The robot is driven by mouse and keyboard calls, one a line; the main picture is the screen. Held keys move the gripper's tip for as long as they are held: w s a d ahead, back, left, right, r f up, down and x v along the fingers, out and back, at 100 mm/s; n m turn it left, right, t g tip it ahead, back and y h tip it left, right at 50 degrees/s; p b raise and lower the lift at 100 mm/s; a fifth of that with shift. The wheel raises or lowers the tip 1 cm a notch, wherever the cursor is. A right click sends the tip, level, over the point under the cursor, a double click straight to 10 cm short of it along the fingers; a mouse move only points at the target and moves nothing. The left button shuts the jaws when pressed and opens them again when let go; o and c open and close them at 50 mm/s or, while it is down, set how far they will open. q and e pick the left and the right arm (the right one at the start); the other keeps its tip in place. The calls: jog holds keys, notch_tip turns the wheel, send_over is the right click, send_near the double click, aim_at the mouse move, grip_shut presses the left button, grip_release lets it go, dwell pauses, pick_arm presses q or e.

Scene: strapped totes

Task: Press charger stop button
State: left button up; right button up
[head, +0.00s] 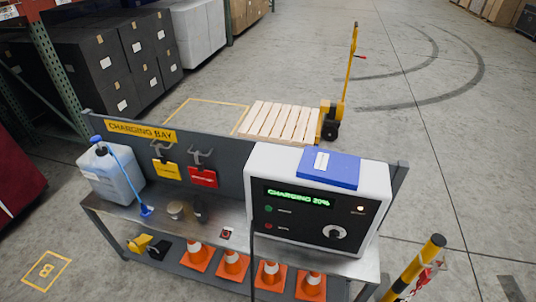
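The charger (318,255) is a white box with a dark front panel, standing on the right part of the bench. Its display (298,196) reads "CHARGING 20%" in green. Below the display are a green button (268,209) and, under it, a red button (268,226); their labels are too small to read. A round knob (334,232) and a small lit lamp (361,208) are at the panel's right. Neither of my grippers shows in the head view.
A blue book or binder (330,168) lies on the charger. The metal bench (160,222) holds a jug (110,175) and small items; orange cones (233,265) stand on its lower shelf. A yellow post (415,268) stands at right. A pallet (282,122) is behind.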

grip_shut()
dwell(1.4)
